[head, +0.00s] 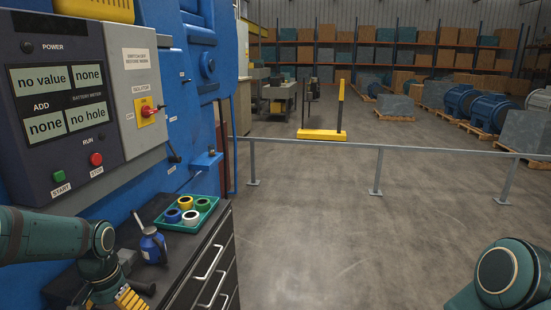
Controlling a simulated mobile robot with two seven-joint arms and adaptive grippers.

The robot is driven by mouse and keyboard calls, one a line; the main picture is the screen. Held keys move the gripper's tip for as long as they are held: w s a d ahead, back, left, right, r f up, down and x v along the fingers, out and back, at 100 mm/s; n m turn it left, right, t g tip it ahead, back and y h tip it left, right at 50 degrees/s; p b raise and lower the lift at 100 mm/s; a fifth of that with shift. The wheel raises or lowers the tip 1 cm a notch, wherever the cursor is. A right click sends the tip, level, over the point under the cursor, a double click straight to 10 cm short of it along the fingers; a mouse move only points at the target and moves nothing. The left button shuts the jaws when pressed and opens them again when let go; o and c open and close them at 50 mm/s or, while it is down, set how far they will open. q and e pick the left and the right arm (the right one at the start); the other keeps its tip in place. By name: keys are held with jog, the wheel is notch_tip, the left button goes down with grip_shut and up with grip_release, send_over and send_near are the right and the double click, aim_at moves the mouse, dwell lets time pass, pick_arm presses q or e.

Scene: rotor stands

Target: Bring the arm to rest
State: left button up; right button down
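My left arm (45,236) comes in from the left, in front of the blue machine and over the dark top of a drawer cabinet. Its gripper (130,299) shows only in part at the bottom edge, with yellow parts. Its fingertips are not clear, so I cannot tell whether it is open or shut or holds anything. My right arm (503,274) shows as a rounded green joint in the bottom right corner, over the floor. The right gripper is out of the frame.
A control panel (70,135) reads "no value", "none", "none", "no hole". A blue oil can (153,247) and a green tray (213,207) with coloured rings stand on the drawer cabinet (212,262). A grey rail (345,146) crosses the open floor (330,240).

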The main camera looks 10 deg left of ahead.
pick_arm(q)
jog(key=w+d+f+h, duration=0.2)
jog(key=w+d+f, duration=0.1)
jog(key=d+f, duration=0.75)
jog(key=s+d+f+n+t+h+b, duration=0.1)
jog(key=s+d+f, duration=0.4)
jog(key=d+f, duration=0.3)
jog(key=s+d+f+n+b, duration=0.1)
jog(key=s+d+f, duration=0.4)
jog(key=d+f, duration=0.4)
jog(key=shift+d+f+n+t+h, duration=0.3)
jog(key=shift+f+n+t+h, duration=0.1)
jog(key=shift+f, duration=0.05)
jog(key=shift+s, duration=0.1)
